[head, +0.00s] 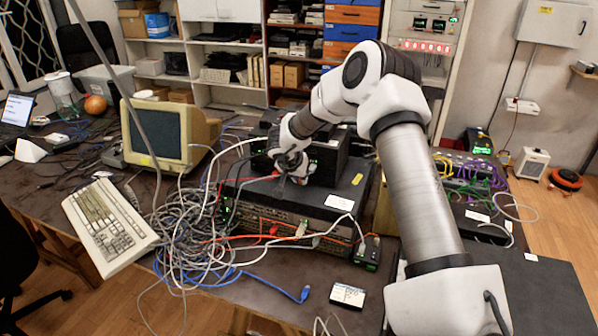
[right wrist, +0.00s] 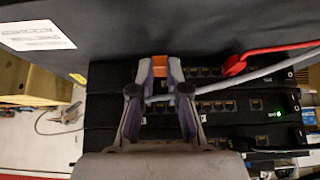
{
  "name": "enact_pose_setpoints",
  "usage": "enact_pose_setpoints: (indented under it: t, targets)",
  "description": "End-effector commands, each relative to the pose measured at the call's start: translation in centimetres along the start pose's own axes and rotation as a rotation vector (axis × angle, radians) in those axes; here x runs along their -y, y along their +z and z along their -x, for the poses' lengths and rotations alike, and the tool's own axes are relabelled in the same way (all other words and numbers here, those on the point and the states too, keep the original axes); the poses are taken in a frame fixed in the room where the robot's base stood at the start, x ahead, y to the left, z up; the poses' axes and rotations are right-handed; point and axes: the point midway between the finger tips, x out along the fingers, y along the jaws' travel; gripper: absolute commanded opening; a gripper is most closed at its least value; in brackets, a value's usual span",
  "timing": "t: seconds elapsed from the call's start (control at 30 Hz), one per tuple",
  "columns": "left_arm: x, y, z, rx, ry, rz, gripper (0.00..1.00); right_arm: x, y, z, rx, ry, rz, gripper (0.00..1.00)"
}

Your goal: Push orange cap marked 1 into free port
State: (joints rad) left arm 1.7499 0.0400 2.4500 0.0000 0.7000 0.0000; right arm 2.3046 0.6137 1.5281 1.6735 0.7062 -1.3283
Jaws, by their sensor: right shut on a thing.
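The number on the cap is not readable. The cap is in front of the upper row of ports (right wrist: 207,72); I cannot tell whether it touches a port. More dark ports (right wrist: 228,105) show in a row below. The fingers hide the ports behind them. My left gripper is not in view.
A red cable (right wrist: 262,56) and a grey cable (right wrist: 250,74) run close to the right of my fingers. Tangled grey cables (head: 190,225) lie left of the devices. A computer monitor (head: 160,135) and a keyboard (head: 108,222) stand further left.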

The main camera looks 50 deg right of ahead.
Motion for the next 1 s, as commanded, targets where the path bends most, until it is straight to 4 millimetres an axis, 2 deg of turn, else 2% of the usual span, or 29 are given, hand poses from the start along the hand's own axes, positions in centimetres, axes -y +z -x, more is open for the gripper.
enact_pose_setpoints:
  t: [1.0]
  targets:
    - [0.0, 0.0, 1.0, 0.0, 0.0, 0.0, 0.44, 0.0, -0.5, -0.3, 0.001, 0.0, 0.0, 0.0]
